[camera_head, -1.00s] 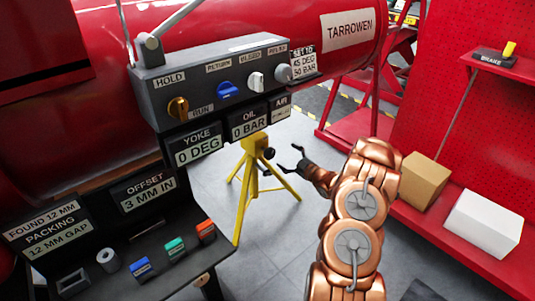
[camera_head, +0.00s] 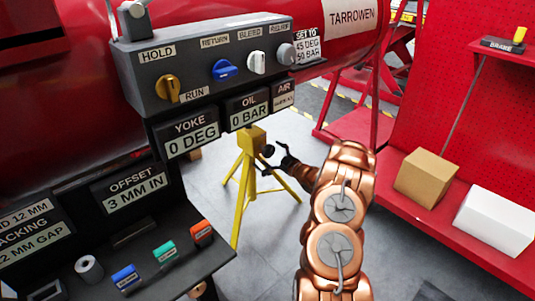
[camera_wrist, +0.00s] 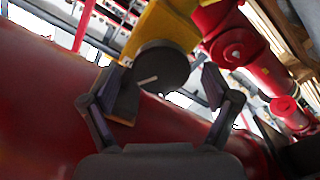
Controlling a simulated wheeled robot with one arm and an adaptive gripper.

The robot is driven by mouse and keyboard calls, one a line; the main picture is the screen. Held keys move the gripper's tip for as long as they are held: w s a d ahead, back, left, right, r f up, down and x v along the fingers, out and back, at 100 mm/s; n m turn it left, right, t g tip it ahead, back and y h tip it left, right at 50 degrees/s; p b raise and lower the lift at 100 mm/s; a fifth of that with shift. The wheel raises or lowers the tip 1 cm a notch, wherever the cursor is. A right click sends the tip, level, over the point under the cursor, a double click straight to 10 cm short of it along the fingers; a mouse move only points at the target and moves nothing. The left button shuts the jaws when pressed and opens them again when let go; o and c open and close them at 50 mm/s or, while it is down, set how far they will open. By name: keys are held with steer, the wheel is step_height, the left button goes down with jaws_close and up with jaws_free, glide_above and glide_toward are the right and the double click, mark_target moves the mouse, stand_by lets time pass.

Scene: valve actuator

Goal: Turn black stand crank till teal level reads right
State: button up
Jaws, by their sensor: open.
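The yellow tripod stand (camera_head: 252,140) stands on the floor below the control panel. Its black round crank (camera_head: 268,150) faces right, toward my gripper. In the wrist view the crank (camera_wrist: 161,66) is a dark disc with a pale mark, below the yellow stand head (camera_wrist: 166,22). My gripper (camera_head: 273,161) is open and close to the crank. In the wrist view its fingers (camera_wrist: 168,94) are spread on either side below the disc, with nothing between them; contact is not visible. A small teal block (camera_head: 164,251) sits on the dark bench; its label is too small to read.
The panel displays (camera_head: 190,138) read yoke 0 DEG and oil 0 BAR; the offset sign (camera_head: 137,187) reads 3 MM IN. Blue (camera_head: 126,277) and orange-red (camera_head: 202,233) blocks flank the teal one. A red shelf (camera_head: 400,170) with two boxes is at right. Grey floor surrounds the stand.

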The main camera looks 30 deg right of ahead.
steer(key=shift+w+a, duration=0.15)
steer(key=shift+w, duration=0.55)
steer(key=shift+w+a, duration=0.1)
steer(key=shift+w, duration=0.55)
steer(key=c, duration=1.2)
